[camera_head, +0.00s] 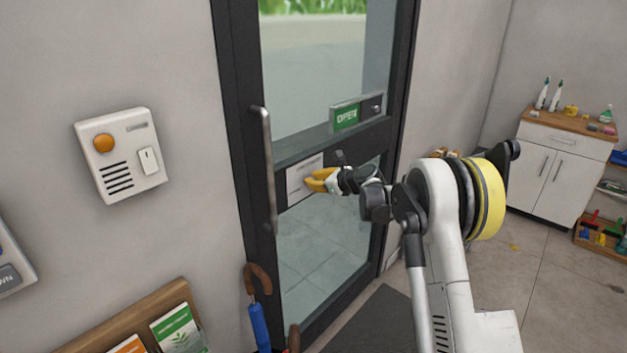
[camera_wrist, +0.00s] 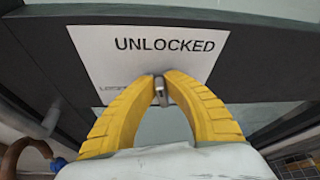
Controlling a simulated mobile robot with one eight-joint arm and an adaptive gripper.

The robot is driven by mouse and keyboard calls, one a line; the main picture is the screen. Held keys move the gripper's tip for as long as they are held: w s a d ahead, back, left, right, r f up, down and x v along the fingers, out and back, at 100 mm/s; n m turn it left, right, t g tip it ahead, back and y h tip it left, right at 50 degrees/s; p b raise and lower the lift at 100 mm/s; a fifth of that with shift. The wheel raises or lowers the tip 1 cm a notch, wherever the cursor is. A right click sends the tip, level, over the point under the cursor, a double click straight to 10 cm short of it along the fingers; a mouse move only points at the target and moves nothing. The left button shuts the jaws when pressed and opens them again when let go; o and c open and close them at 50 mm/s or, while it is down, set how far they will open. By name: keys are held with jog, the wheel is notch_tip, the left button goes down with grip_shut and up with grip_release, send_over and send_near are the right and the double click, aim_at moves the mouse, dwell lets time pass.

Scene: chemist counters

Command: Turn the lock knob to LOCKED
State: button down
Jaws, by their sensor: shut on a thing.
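The lock knob (camera_wrist: 160,90) is a small grey metal piece on the door, mostly hidden by my fingers. My gripper (camera_wrist: 161,84) has two yellow fingers, and their tips are shut on the knob. Behind it is a white plate (camera_wrist: 120,55) with "UNLOCKED" in black above the knob. Other small lettering at the plate's lower left is partly covered and not readable. In the head view my gripper (camera_head: 322,181) is at the white plate (camera_head: 304,178) on the door's middle rail, and the knob is hidden there.
The glass door (camera_head: 330,240) has a dark frame and a vertical pull handle (camera_head: 267,170) left of my gripper. A green OPEN sign (camera_head: 346,118) is above. Umbrellas (camera_head: 259,320) stand below left. A white cabinet (camera_head: 552,165) is at the right.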

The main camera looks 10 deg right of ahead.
jog(key=shift+s+a+f+n+t+h+b, duration=0.1)
jog(key=shift+a+n+t+h+b, duration=0.15)
jog(key=shift+n, duration=0.35)
jog(key=shift+s+f+n+t+h+b, duration=0.1)
jog(key=shift+n+t+h, duration=0.25)
jog(key=shift+n, duration=0.25)
jog(key=shift+s+a+f+n+t+h+b, duration=0.1)
jog(key=shift+f+n+t+h+b, duration=0.15)
jog(key=shift+n+t+b, duration=0.9)
jog(key=shift+s+a+f+n+t+h+b, duration=0.1)
jog(key=shift+f+n+t+h+b, duration=0.25)
jog(key=shift+n, duration=1.5)
jog(key=shift+a+f+n+t+h+b, duration=0.1)
jog(key=shift+n+t+h+b, duration=0.1)
jog(key=shift+n+t+b, duration=1)
jog(key=shift+n+g, duration=0.4)
jog(key=c, duration=1.5)
grip_release()
jog(key=shift+o, duration=0.2)
